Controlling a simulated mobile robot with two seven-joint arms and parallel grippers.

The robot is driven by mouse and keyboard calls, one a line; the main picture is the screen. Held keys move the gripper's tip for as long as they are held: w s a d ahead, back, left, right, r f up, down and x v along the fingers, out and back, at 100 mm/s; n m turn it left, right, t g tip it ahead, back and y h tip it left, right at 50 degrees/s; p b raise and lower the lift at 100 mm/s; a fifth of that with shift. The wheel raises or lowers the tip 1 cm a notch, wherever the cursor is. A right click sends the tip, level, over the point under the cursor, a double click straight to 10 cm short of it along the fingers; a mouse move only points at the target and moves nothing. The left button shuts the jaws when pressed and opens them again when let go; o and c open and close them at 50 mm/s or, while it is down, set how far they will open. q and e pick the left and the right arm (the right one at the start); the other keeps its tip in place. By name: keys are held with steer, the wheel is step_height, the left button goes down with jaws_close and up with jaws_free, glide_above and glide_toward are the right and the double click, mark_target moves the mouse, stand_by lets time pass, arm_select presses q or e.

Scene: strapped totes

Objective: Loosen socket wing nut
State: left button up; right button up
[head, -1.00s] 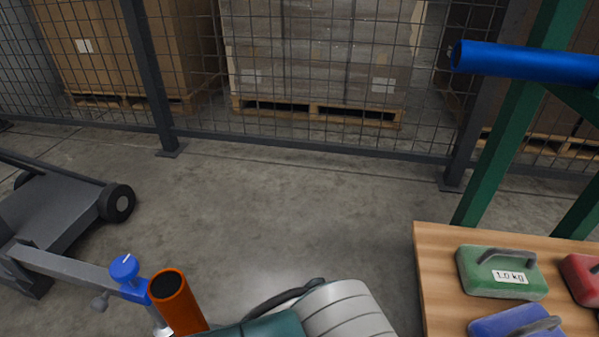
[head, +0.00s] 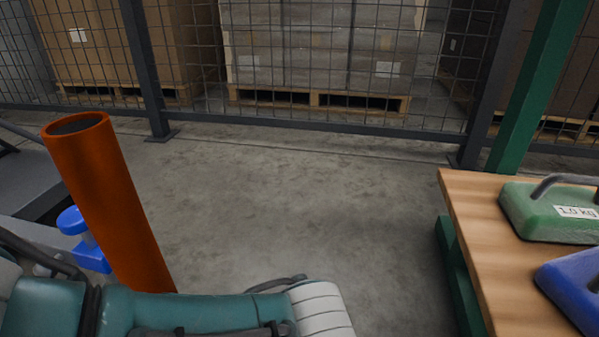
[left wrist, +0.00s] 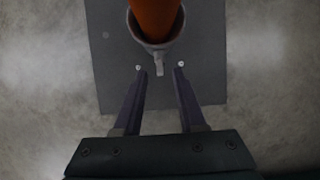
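In the left wrist view a small grey wing nut (left wrist: 159,68) sticks out from the near side of a grey socket collar (left wrist: 148,44). An orange tube (left wrist: 156,14) stands in the collar, above a dark floor plate (left wrist: 112,50). My left gripper (left wrist: 160,75) is open, with one finger on each side of the wing nut. The fingertips look apart from it; depth is hard to judge. In the head view the orange tube (head: 108,205) rises at the left, and its socket and my left gripper are hidden. My right gripper is not in view.
A wooden bench (head: 470,235) at the right carries a green weight (head: 540,222) and a blue weight (head: 580,280). A blue knob (head: 72,220) on a grey trolley part stands behind the tube. Mesh fencing (head: 300,60) closes the back; the middle floor is clear.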

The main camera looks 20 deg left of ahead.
arm_select(q)
steer(key=shift+b+x, duration=0.6)
steer(key=shift+x, duration=0.8)
steer(key=shift+d, duration=0.1)
jaws_close()
